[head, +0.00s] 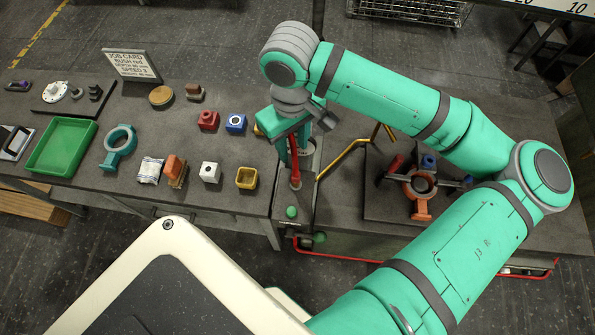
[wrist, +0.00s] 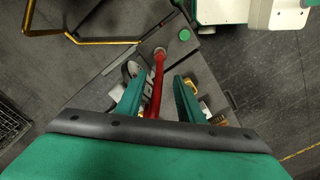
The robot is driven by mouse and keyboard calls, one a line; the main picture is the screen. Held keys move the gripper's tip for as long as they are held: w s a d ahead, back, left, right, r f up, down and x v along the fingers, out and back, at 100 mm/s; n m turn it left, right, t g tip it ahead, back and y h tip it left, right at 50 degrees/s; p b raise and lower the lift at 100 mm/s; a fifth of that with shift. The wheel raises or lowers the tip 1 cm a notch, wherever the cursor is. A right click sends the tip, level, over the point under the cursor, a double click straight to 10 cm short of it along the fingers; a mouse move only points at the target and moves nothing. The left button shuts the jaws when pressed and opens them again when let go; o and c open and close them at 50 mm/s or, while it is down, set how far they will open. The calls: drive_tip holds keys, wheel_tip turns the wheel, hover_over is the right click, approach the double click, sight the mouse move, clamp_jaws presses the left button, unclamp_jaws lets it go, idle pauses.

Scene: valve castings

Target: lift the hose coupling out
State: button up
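I cannot pick out the hose coupling with certainty. My gripper (head: 294,160) points down over the seam between the left bench and the right cart. In the wrist view its two teal fingers (wrist: 159,76) are apart. A slim red rod (wrist: 155,90) runs between them, nearer the left finger, with a gap to the right one. The rod's far end meets a pale round fitting (wrist: 158,52). In the head view the red rod (head: 295,176) shows below the fingers. A grey ring-shaped part (head: 309,152) is beside the gripper, partly hidden.
A yellow bent rail (head: 342,158) rises close right of my gripper. An orange valve casting (head: 421,207) sits on a dark plate (head: 383,207) under my arm. The left bench holds a green tray (head: 50,165), a teal ring casting (head: 116,157) and coloured blocks, including a yellow one (head: 246,179).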

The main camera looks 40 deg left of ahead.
sight(295, 166)
drive_tip(key=f, duration=0.5)
drive_tip(key=shift+d, duration=0.25)
drive_tip(key=shift+f, duration=2.65)
drive_tip(key=shift+d, duration=0.1)
clamp_jaws()
